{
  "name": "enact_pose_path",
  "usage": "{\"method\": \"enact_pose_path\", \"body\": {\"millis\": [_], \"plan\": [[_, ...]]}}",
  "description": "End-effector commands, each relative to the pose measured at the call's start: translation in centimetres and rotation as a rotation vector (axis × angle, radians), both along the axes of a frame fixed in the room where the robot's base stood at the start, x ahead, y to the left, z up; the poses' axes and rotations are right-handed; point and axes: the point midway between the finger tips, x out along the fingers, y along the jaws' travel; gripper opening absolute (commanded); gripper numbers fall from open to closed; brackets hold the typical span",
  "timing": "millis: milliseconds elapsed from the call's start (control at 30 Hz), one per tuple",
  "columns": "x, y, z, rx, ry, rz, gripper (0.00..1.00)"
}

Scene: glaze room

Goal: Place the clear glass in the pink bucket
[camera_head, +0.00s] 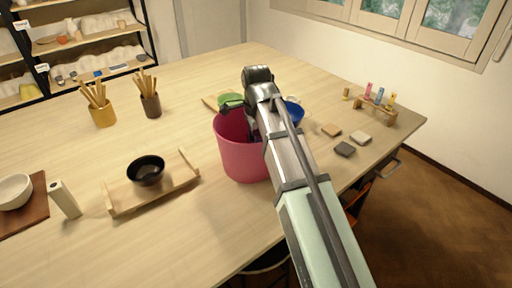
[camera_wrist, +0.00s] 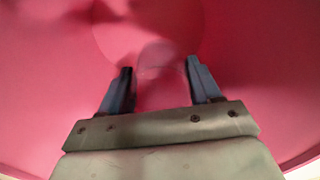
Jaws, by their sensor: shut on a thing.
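The pink bucket (camera_head: 240,165) stands on the table near the middle of the head view. My arm reaches over it from the right, and its end is down inside the bucket's mouth, hidden from that side. In the wrist view the pink bucket wall (camera_wrist: 50,100) fills the picture around my gripper (camera_wrist: 160,82). The clear glass (camera_wrist: 160,65) shows faintly between the two fingers, and my gripper is shut on it. Its edges are hard to make out against the pink. The glass is inside the bucket; whether it touches the bottom I cannot tell.
A green bowl (camera_head: 230,99) is behind the bucket and a blue bowl (camera_head: 294,112) is to its right, partly behind my arm. A black bowl (camera_head: 146,170) sits on a wooden tray (camera_head: 183,184) at left. Several tiles (camera_head: 345,149) lie to the right.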

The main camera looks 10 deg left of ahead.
Motion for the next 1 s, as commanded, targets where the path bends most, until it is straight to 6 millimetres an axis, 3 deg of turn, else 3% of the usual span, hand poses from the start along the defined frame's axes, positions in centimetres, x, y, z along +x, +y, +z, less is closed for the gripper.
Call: {"method": "enact_pose_path", "body": {"millis": [267,667,700,800,1000], "plan": [[-0.1,0.0,-3.1,0.0,0.0,0.0,0.25],[0.0,0.0,-3.5,0.0,0.0,0.0,0.25],[0.0,0.0,-3.6,0.0,0.0,0.0,0.64],[0.0,0.0,-3.6,0.0,0.0,0.0,0.73],[0.0,0.0,-3.5,0.0,0.0,0.0,0.73]]}}
